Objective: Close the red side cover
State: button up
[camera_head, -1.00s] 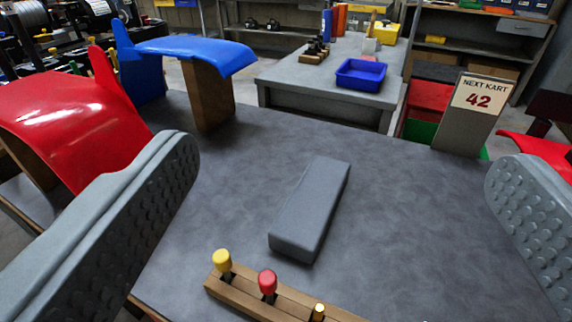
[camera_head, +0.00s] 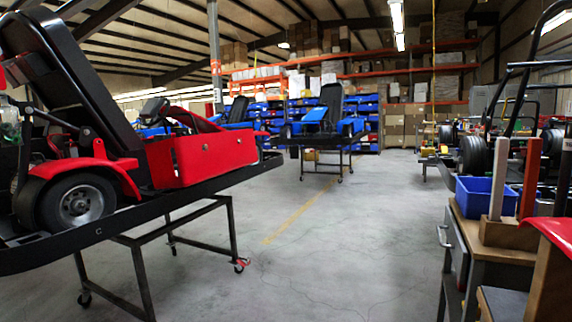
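A red kart stands on a black wheeled stand (camera_head: 150,208) at the left of the view. A red side cover (camera_head: 215,158) shows on its near side, to the right of the front-left wheel (camera_head: 78,202) and its red fender (camera_head: 92,166). I cannot tell from here whether the cover is fully shut or stands out from the body. My gripper is not in this view, so neither its opening nor anything in it shows.
A wide grey floor (camera_head: 330,245) lies clear in the middle. A blue kart (camera_head: 325,118) on another stand is farther back. At the right, a workbench (camera_head: 465,255) holds a blue bin (camera_head: 487,196) and upright bars (camera_head: 531,172). Shelves line the back.

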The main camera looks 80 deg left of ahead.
aim_at(224, 155)
jog(key=u, duration=3.2)
